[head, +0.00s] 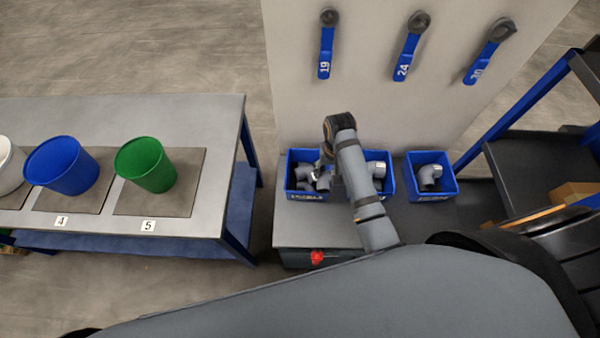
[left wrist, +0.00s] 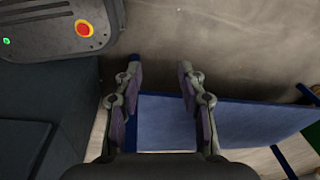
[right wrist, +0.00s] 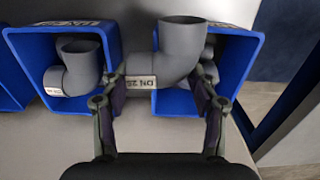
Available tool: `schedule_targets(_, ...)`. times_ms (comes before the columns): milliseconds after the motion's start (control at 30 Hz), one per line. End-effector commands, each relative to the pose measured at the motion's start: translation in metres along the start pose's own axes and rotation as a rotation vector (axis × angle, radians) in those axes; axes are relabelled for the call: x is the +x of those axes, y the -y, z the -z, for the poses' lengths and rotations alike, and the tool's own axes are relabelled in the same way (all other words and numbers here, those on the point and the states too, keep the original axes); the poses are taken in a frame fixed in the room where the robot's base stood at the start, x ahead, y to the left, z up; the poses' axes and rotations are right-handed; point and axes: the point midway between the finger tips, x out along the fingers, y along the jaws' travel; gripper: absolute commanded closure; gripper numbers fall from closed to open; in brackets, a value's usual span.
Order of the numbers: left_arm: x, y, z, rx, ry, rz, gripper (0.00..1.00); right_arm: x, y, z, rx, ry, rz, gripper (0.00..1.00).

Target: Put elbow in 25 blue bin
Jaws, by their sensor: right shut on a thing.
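A grey pipe elbow (right wrist: 182,62) with a white tag that seems to read "DN 25" is between my right gripper's fingertips (right wrist: 163,88). My right gripper is shut on it. In the right wrist view the elbow overlaps the near-left rim of a blue bin (right wrist: 248,52); its exact height over the bin is unclear. This is the leftmost blue bin (head: 292,181) in the head view, and more grey fittings show in it. The bins' front labels are too small or cut off to read. My left gripper (left wrist: 157,77) is open and empty, away from the bins.
A middle blue bin (right wrist: 25,50) holds another elbow (right wrist: 78,68). A third blue bin (head: 446,173) stands to the right. A panel with blue wrenches (head: 326,52) rises behind. A table with blue and green buckets (head: 146,164) stands at left. A red button (left wrist: 84,28) shows in the left wrist view.

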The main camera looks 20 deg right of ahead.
Motion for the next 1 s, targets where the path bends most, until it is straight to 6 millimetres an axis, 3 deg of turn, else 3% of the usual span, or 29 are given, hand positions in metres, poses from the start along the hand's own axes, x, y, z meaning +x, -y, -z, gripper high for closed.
schedule_targets(200, -0.016, -0.022, -0.021, -0.010, 0.034, -0.028, 0.60, -0.055, -0.041, -0.008, 0.659, -0.006, 0.001, 0.72)
schedule_targets(400, -0.022, -0.018, -0.022, -0.008, 0.037, -0.024, 0.60, -0.089, -0.060, -0.020, 1.092, -0.004, -0.003, 0.72)
schedule_targets(533, -0.023, -0.011, -0.014, -0.006, 0.025, -0.016, 0.60, -0.097, -0.064, -0.025, 1.211, -0.002, -0.007, 0.72)
schedule_targets(733, -0.024, -0.010, -0.006, -0.005, 0.012, -0.014, 0.60, -0.096, -0.059, -0.022, 1.238, 0.002, -0.004, 0.72)
schedule_targets(1000, -0.040, -0.011, -0.008, -0.007, 0.018, -0.018, 0.60, -0.068, 0.001, 0.016, 1.232, 0.007, -0.005, 0.72)
